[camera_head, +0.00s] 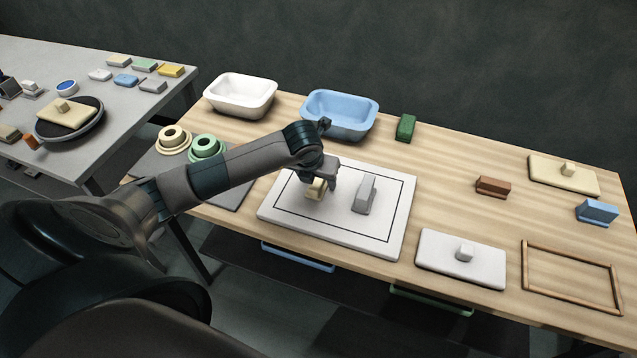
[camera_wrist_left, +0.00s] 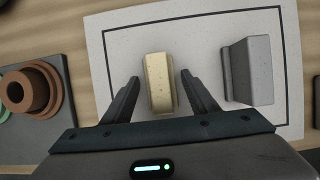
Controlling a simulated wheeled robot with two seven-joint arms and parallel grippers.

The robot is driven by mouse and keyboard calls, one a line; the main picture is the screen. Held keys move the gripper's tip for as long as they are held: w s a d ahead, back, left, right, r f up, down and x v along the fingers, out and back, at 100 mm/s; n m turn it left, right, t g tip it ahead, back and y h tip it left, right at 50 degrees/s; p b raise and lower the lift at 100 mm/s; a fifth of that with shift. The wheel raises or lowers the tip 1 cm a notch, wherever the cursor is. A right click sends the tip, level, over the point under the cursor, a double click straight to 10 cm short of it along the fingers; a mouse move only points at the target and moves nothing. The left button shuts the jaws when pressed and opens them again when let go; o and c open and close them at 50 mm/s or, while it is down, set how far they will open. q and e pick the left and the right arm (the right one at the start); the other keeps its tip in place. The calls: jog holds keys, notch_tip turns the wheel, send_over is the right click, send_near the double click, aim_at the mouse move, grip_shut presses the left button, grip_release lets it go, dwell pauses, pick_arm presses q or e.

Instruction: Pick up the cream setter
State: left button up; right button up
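The cream setter (camera_head: 315,190) is a small cream block on the white board (camera_head: 400,240) with a dark outline. In the left wrist view the cream setter (camera_wrist_left: 158,85) lies between the two fingers of my left gripper (camera_wrist_left: 160,77). The fingers are open, one on each side, with a narrow gap to the block on both sides. In the head view my left gripper (camera_head: 323,184) is low over the board and partly covers the block. My right gripper is not in view.
A grey setter (camera_head: 365,194) stands close to the right of the cream one on the same board. A white tub (camera_head: 240,95) and a blue tub (camera_head: 340,113) stand behind. A white lidded slab (camera_head: 460,259) lies to the right. Green rings (camera_head: 207,147) stand at left.

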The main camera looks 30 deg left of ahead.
pick_arm(q)
jog(key=c, duration=0.9)
jog(key=shift+r, duration=0.1)
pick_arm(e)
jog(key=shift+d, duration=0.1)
